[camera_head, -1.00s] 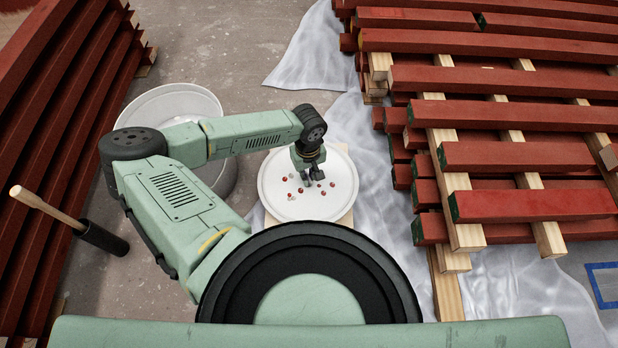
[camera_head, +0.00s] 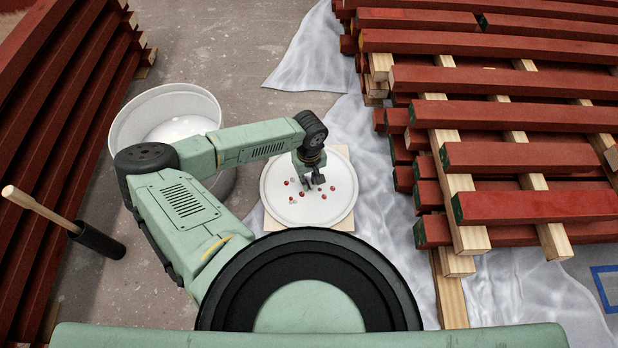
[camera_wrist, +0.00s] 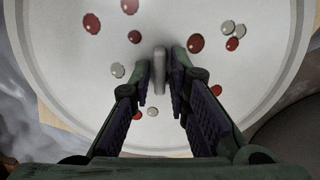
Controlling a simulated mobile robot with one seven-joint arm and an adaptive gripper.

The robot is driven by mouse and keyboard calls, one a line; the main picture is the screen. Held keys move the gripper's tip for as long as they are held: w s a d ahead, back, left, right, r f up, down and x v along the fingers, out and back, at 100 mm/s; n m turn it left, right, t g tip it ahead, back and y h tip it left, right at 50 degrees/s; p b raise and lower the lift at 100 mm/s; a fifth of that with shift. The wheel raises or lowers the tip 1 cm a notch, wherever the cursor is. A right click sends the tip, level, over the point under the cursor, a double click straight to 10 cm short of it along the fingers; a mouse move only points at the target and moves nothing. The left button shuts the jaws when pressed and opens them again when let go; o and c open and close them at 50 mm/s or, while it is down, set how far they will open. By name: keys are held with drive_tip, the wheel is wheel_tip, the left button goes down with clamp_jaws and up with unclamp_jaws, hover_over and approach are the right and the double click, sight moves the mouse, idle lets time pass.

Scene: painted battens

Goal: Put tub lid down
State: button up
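The tub lid (camera_head: 285,210) is a white round disc with red and grey spots and a small grey upright handle (camera_wrist: 158,70) at its middle. It lies flat on a pale wooden board (camera_head: 340,222) on the floor. My gripper (camera_head: 314,182) points down over the lid's middle. In the wrist view my gripper (camera_wrist: 159,78) has its two fingers on either side of the handle, with narrow gaps showing, so it looks open around it. The white tub (camera_head: 205,105) stands open to the left, partly behind my arm, with pale contents.
Red battens (camera_head: 530,155) are stacked on pale wooden bearers at the right, close to the lid. More red battens (camera_head: 60,110) stand at the left. A wooden-handled tool (camera_head: 60,218) with a black sleeve is at lower left. A crumpled translucent sheet (camera_head: 385,215) lies on the floor.

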sight(309, 181)
drive_tip(key=shift+o, duration=1.1)
wheel_tip(309, 181, up, 12)
drive_tip(key=p, duration=0.3)
drive_tip(key=shift+r+p, duration=0.15)
drive_tip(key=shift+p, duration=0.25)
